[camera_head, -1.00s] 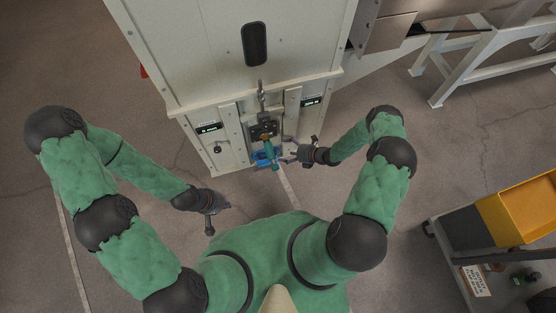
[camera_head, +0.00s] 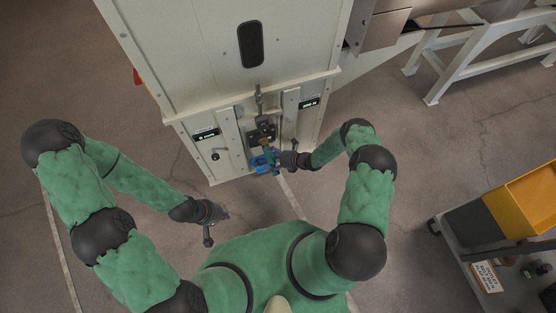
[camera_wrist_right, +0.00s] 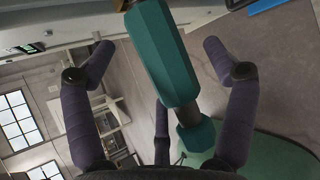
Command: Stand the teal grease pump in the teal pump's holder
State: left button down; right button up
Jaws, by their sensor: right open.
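The teal grease pump (camera_wrist_right: 163,55) fills the middle of the right wrist view, a faceted teal body with a smaller teal part below it. In the head view it is a small teal patch (camera_head: 277,157) at the cabinet front, partly hidden by my right gripper (camera_head: 283,158). In the wrist view the right gripper's fingers (camera_wrist_right: 158,70) are spread on either side of the pump, with visible gaps. My left gripper (camera_head: 209,232) hangs away from the cabinet, and its finger opening is unclear. I cannot make out which part is the teal pump's holder.
A blue piece (camera_head: 261,163) sits beside the pump, below a dark fitting (camera_head: 262,133) on the pale cabinet (camera_head: 215,65). A cart with a yellow bin (camera_head: 525,205) stands at the right. The floor between cart and cabinet is clear.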

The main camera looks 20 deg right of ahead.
aim_at(272, 165)
jog(key=shift+w+a+f, duration=0.25)
jog(key=shift+w+a, duration=0.05)
jog(key=shift+a, duration=0.05)
grip_shut()
dwell(0.4)
jog(key=shift+s, duration=0.6)
dwell(0.3)
jog(key=c, duration=1)
grip_release()
grip_shut()
jog(key=shift+s+d+p, duration=0.1)
jog(key=shift+s+p, duration=0.45)
jog(key=shift+s, duration=0.85)
